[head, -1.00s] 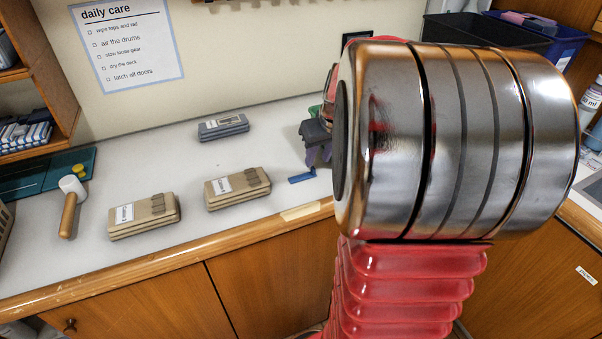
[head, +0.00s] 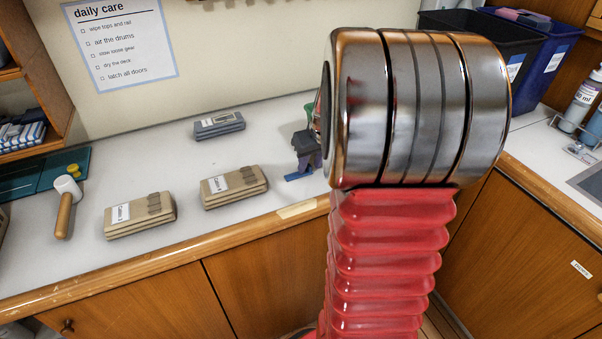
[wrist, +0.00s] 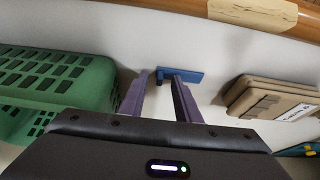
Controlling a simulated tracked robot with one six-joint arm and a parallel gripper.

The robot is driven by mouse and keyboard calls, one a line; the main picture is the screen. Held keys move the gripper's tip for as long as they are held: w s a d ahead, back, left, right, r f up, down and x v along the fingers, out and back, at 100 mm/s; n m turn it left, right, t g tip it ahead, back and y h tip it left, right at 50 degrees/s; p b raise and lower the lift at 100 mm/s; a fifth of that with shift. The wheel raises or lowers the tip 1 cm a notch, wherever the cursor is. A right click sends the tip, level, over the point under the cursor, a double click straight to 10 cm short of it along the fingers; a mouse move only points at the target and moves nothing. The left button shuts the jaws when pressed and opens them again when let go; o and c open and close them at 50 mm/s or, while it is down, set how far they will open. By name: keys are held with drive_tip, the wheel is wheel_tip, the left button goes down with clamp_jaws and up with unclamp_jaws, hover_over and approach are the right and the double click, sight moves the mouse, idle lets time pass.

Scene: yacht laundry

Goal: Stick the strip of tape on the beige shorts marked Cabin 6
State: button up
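A blue strip (head: 298,177), which looks like the tape, lies on the white counter near its front edge. My gripper (head: 302,170) is just above it, fingers pointing down. In the wrist view the purple fingers (wrist: 158,78) stand apart, with one end of the blue strip (wrist: 190,76) between and beyond their tips; contact is unclear. Two folded beige shorts with white labels lie left of it: a nearer pair (head: 235,188) and a farther pair (head: 140,216). The nearer pair (wrist: 275,98) shows at right in the wrist view; its label seems to read Cabin 6.
A grey folded item (head: 219,125) lies behind the shorts. A mallet (head: 66,205) lies at far left. A green basket (wrist: 60,80) stands beside my gripper. A beige patch (head: 297,208) is on the counter's wooden edge. Dark bins (head: 480,45) stand at back right.

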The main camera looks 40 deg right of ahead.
drive_tip(key=shift+c, duration=0.6)
clamp_jaws()
